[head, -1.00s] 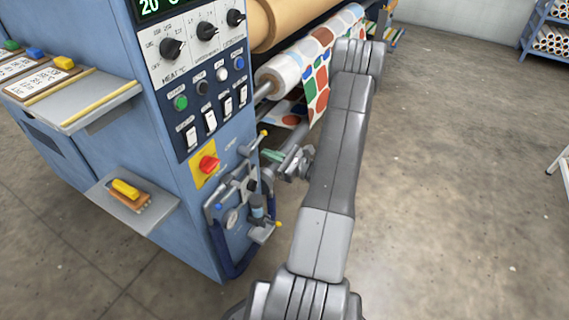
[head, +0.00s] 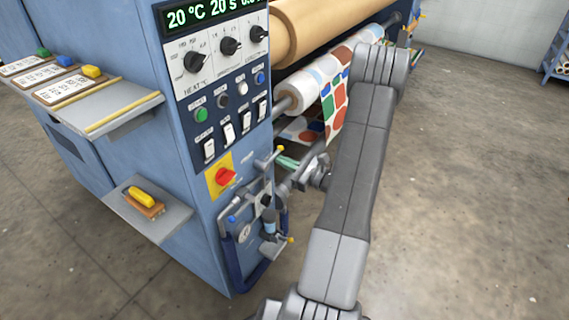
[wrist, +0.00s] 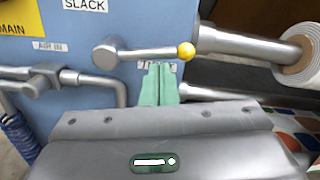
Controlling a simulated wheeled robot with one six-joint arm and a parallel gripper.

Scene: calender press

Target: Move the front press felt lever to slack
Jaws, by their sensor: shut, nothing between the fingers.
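The press felt lever (wrist: 145,52) is a grey metal rod with a yellow ball knob, on the blue machine's end panel. In the wrist view it points right and tilts slightly up from its round pivot at the left. A SLACK label (wrist: 85,5) sits above the pivot. In the head view the lever (head: 268,158) is small, beside the red switch. My gripper (wrist: 160,68) has green fingers, shut and empty, with tips just below the rod near the knob. I cannot tell whether they touch it. In the head view the gripper (head: 286,162) is partly hidden by my arm.
A patterned fabric roll (head: 308,118) is behind, and a small shelf (head: 165,222) juts out at left.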

